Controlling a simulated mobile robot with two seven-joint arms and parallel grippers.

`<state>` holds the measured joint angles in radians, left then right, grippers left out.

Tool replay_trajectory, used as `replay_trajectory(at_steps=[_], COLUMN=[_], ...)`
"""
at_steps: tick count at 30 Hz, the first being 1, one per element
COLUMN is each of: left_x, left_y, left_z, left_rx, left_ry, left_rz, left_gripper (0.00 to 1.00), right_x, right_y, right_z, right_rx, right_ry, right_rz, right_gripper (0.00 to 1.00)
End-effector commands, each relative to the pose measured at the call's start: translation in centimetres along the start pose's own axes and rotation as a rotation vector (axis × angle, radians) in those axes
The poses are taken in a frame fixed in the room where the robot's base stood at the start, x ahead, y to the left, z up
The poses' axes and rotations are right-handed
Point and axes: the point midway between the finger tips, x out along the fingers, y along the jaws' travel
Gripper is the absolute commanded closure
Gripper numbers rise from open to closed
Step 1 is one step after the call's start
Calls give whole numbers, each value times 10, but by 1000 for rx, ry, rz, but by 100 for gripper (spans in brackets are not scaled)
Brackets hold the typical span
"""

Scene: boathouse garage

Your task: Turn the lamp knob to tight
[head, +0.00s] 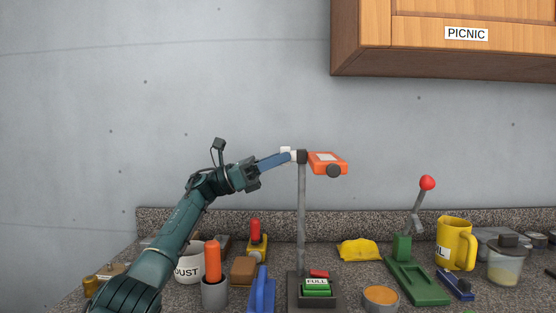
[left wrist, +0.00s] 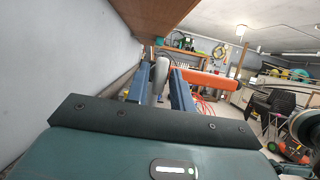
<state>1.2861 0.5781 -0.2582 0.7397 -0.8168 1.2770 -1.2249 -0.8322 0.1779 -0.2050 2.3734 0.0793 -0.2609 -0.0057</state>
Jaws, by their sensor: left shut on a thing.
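The lamp has a grey post (head: 301,220), a dark base and an orange head (head: 328,163) with a dark round part below it. A pale knob (head: 287,151) sits at the post's top, left of a black joint (head: 302,157). My left gripper (head: 284,157) reaches it from the left, its blue fingers shut on the knob. In the left wrist view, the pale grey knob (left wrist: 160,74) shows between the two fingers, with the orange head (left wrist: 203,79) just behind to the right. I cannot read any tight mark or the knob's setting. My right gripper is not in view.
A block labelled FULL (head: 316,287) is at the lamp base. A DUST mug (head: 187,262) stands left; a green lever stand (head: 418,284), yellow mug (head: 450,243) and lidded jar (head: 506,262) stand right. The PICNIC cabinet (head: 446,57) hangs above right. The wall behind is clear.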

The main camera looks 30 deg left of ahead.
Motion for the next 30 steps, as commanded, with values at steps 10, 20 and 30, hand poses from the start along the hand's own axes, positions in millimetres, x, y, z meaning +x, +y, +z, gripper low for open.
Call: replay_trajectory(at_steps=[10, 20, 30], left_x=[0, -10, -80], left_y=[0, 1, 1], left_z=[-1, -1, -1], left_rx=[-1, -1, -1], left_ry=[1, 1, 2], left_rz=[0, 3, 5], left_gripper=[65, 65, 65], right_x=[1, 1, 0], right_y=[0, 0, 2], right_z=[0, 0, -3], right_rx=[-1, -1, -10], right_ry=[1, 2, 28], right_rz=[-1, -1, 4], right_gripper=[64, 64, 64])
